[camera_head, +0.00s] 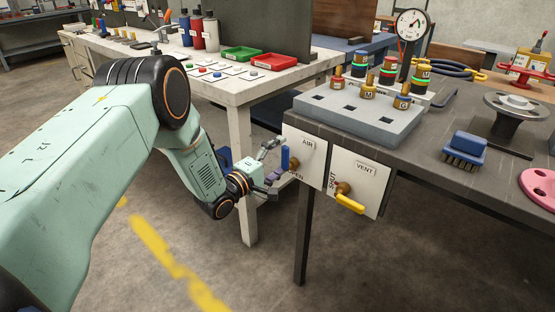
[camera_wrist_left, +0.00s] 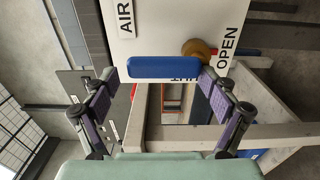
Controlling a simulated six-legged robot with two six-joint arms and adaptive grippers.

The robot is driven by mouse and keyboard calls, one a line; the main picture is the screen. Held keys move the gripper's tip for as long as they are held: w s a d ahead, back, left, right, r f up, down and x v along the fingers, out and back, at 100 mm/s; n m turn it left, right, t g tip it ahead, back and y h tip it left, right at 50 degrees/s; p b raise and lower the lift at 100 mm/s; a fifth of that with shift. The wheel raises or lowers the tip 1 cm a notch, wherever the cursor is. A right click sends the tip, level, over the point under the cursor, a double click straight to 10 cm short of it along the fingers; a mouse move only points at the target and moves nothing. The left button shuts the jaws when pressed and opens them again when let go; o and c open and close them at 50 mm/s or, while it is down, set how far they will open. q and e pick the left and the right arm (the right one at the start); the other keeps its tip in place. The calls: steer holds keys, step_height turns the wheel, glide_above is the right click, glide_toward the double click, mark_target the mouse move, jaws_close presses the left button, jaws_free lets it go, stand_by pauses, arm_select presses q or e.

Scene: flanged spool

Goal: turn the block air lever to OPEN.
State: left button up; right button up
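The block air lever is a blue handle (camera_head: 285,158) on a brass hub (camera_head: 293,166), on the white AIR panel (camera_head: 312,160) at the bench's front. It stands upright, pointing up beside the AIR label, away from the OPEN label below the hub. In the left wrist view, which is turned sideways, the blue lever (camera_wrist_left: 165,68) lies across the picture and partly covers another label, probably SHUT. My left gripper (camera_head: 272,162) is in front of the panel, left of the lever. Its two fingers (camera_wrist_left: 160,88) are spread with nothing between them; contact with the lever cannot be told. My right gripper is out of view.
A VENT panel (camera_head: 360,182) with a yellow lever (camera_head: 349,204) is just right of the AIR panel. A blue brush (camera_head: 465,148) lies on the dark bench. A white table (camera_head: 232,95) stands behind my left arm.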

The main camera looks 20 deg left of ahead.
arm_select(q)
steer(key=shift+o, duration=0.9)
steer(key=shift+s+f, duration=0.1)
steer(key=shift+s, duration=0.05)
steer(key=v, duration=1.2)
steer(key=x, duration=1.2)
